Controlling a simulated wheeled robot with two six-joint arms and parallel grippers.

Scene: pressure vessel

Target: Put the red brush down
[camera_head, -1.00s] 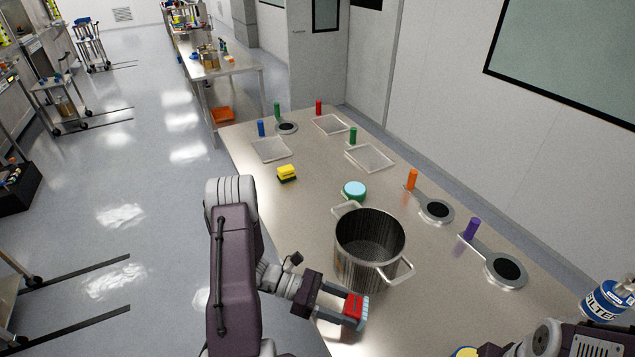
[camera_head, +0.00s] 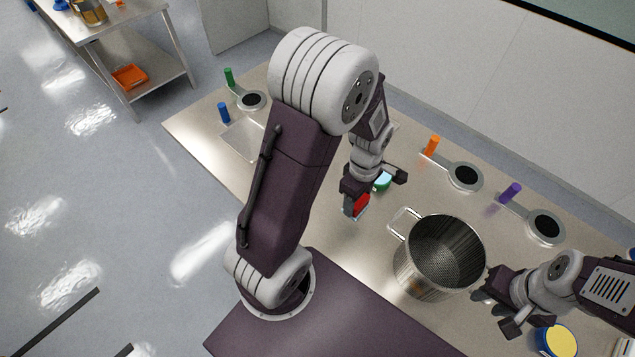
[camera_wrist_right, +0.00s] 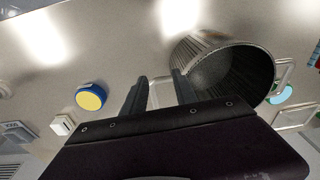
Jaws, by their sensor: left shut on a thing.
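The red brush (camera_head: 361,203), with pale bristles, is in my left gripper (camera_head: 355,198), which is shut on it. The gripper points down over the steel table (camera_head: 345,245), left of the steel pot (camera_head: 432,278) and in front of the teal round thing (camera_head: 382,182). I cannot tell whether the bristles touch the table. My right gripper (camera_head: 493,301) is at the pot's right side. In the right wrist view its fingers (camera_wrist_right: 160,92) stand apart beside the pot (camera_wrist_right: 235,75), with a pale handle part between them; the grip there is not clear.
Orange (camera_head: 431,145) and purple (camera_head: 510,193) handled round pieces lie behind the pot. A clear tray (camera_head: 240,138) and a blue cylinder (camera_head: 224,113) are at the table's far left. A yellow-topped blue can (camera_head: 557,341) stands near my right gripper. My left arm hides part of the table.

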